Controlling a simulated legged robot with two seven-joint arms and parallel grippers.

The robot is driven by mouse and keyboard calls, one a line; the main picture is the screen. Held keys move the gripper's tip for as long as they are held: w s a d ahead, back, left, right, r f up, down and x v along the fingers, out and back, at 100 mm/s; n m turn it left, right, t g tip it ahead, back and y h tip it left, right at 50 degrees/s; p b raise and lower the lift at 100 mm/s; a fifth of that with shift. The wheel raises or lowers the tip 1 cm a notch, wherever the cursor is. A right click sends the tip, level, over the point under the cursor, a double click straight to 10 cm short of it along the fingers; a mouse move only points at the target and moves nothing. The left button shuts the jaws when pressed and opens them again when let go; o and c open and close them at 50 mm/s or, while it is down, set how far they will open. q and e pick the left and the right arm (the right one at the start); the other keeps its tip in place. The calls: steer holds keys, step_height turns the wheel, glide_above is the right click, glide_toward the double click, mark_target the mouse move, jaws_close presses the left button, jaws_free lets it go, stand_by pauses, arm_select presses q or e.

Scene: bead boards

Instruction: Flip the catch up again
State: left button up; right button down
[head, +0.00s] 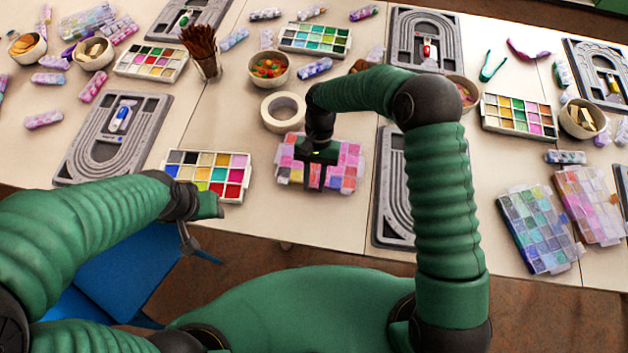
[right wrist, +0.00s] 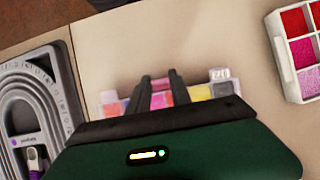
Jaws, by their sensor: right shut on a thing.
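The bead box (head: 348,160), clear with pink, orange and purple compartments, lies flat near the table's front edge. It also shows in the right wrist view (right wrist: 195,92). My right gripper (head: 314,186) points down over its front middle, with the fingers (right wrist: 157,90) close together and shut on a small pale catch (right wrist: 160,83) at the box's edge. The fingers hide most of this catch, so its angle cannot be told. Another clear catch (right wrist: 219,74) stands out at the same edge. My left gripper (head: 212,205) is by the paint-coloured tray's front edge, its fingers unclear.
A multicoloured bead tray (head: 248,160) lies left of the box, and a grey bead board (head: 390,215) lies close on its right. Bare table shows in front of the box.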

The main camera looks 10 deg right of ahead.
steer(key=shift+w+d+g, duration=0.1)
steer(key=shift+w+g, duration=0.1)
steer(key=shift+g, duration=0.3)
steer(key=c, duration=1.2)
jaws_free()
steer(key=shift+o, duration=0.2)
steer(key=shift+r, duration=0.1)
steer(key=v, duration=1.6)
steer(key=shift+d+r+p, duration=0.2)
steer(key=shift+r+p, duration=0.1)
steer(key=shift+r, duration=0.05)
steer(key=shift+w, duration=0.15)
